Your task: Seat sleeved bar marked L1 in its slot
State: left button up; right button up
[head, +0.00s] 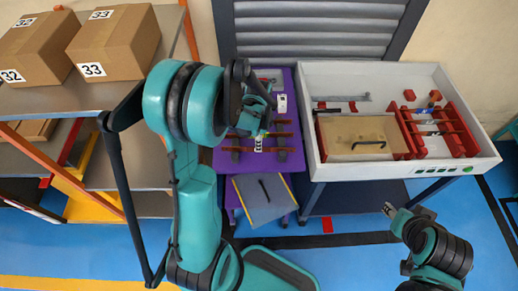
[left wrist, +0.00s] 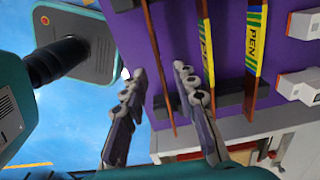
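Several brown bars lie side by side across dark supports on the purple table (head: 222,158). In the left wrist view, two bars carry yellow sleeves with dark lettering: a middle bar (left wrist: 205,45) and a right bar (left wrist: 256,45). A third bar (left wrist: 158,60) shows no sleeve there. No L1 mark is readable. My left gripper (left wrist: 157,70) is open and empty above the bars, its fingertips either side of the unsleeved bar in the picture; I cannot tell the height. The red slotted rack (head: 470,140) stands in the white tray. My right gripper (head: 405,211) is low, away from the bars.
The white tray (head: 305,85) also holds a tan panel (head: 355,130) and small red blocks. A grey tilted board (head: 262,200) is in front of the purple table. Shelves with cardboard boxes (head: 112,42) stand at the left. Blue floor is clear at the front.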

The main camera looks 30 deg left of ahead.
pick_arm(q)
notch_tip(320, 180, down, 4)
jog(key=shift+r+b, duration=0.2)
jog(key=shift+b, duration=0.25)
jog(key=shift+c, duration=0.2)
grip_shut()
